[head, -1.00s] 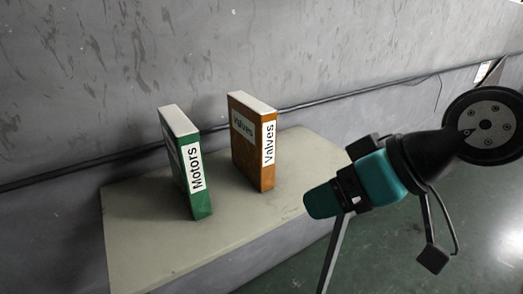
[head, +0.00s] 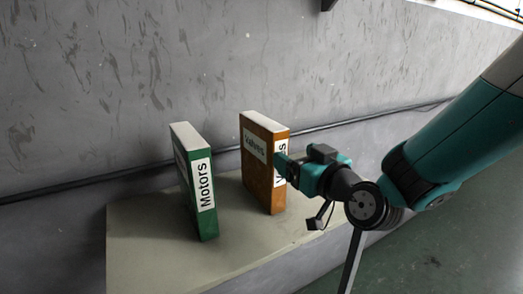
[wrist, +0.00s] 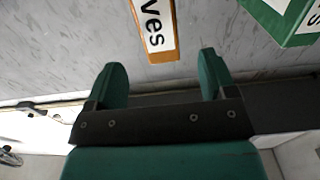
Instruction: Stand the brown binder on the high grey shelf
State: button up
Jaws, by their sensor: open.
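The brown binder (head: 256,160) stands upright on the bench, with "Valves" labels on its side and spine. My gripper (head: 283,165) is open at its spine and covers part of the spine label in the head view. In the wrist view, the binder's labelled spine (wrist: 152,28) lies ahead of my open gripper (wrist: 164,72), roughly in line with the gap between the fingers. I cannot tell whether the fingers touch it. I cannot make out the high grey shelf in either view.
A green "Motors" binder (head: 197,185) stands to the left of the brown one, with a gap between them. Both are on a pale bench (head: 140,250) against a grey wall (head: 90,80). A dark pipe runs along the wall.

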aim_at(281, 146)
jog(key=p+x, duration=0.2)
jog(key=x, duration=0.2)
jog(key=shift+w+a, duration=0.25)
jog(key=shift+w, duration=0.05)
jog(key=p+x, duration=0.3)
jog(key=x, duration=0.2)
jog(key=shift+p, duration=0.3)
jog(key=shift+w+f, duration=0.1)
jog(key=shift+f, duration=0.05)
grip_shut()
